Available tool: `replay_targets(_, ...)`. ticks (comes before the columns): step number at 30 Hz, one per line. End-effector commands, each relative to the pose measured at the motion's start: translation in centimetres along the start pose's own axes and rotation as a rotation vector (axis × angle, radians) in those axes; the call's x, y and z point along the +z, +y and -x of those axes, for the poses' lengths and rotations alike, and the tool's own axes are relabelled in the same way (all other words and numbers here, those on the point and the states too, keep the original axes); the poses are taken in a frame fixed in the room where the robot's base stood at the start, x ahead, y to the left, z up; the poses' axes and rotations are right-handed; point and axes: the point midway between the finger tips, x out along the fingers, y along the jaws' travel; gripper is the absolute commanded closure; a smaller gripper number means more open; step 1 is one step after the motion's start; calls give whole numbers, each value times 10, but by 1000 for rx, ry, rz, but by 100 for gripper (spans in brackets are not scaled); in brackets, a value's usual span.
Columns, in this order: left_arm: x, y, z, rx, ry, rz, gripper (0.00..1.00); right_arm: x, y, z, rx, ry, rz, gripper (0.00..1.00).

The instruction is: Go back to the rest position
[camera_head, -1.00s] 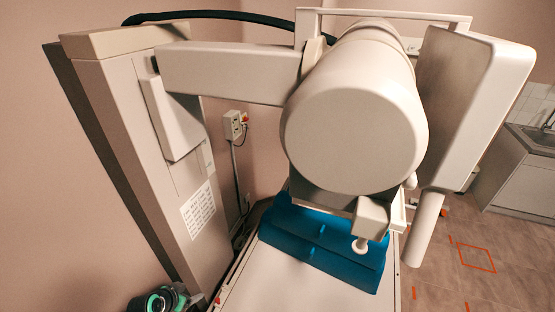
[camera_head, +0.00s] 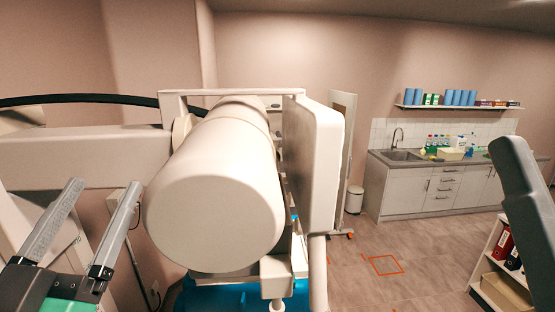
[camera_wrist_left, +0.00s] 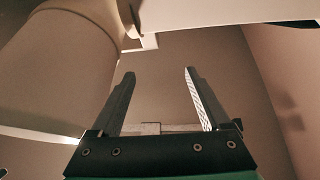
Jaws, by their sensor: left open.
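My left gripper (camera_head: 104,186) is at the lower left in the head view, pointing up. Its two grey fingers stand apart with nothing between them. In the left wrist view the same fingers (camera_wrist_left: 160,73) are spread and empty against a plain wall. My right gripper is not recognisable in either view.
A white flat panel (camera_head: 318,165) hangs right of the cylinder. A grey part (camera_head: 525,190) juts in at the right edge, in front of a shelf with binders (camera_head: 503,243). A sink counter (camera_head: 430,185) stands at the back right. The floor (camera_head: 390,240) between is open.

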Motion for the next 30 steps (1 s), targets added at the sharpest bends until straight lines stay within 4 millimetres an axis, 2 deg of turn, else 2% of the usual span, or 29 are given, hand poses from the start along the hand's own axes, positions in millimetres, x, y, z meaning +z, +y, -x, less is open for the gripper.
replay_targets(1,-36,12,8,16,84,33,20,0,0,0,0,0,0,0)
replay_targets(3,-74,22,20,30,178,75,20,0,0,0,0,0,0,0)
replay_targets(7,-114,30,38,48,282,127,20,0,0,0,0,0,0,0)
replay_targets(10,-123,32,42,51,305,139,20,0,0,0,0,0,0,0)
replay_targets(30,-121,31,41,50,301,136,20,0,0,0,0,0,0,0)
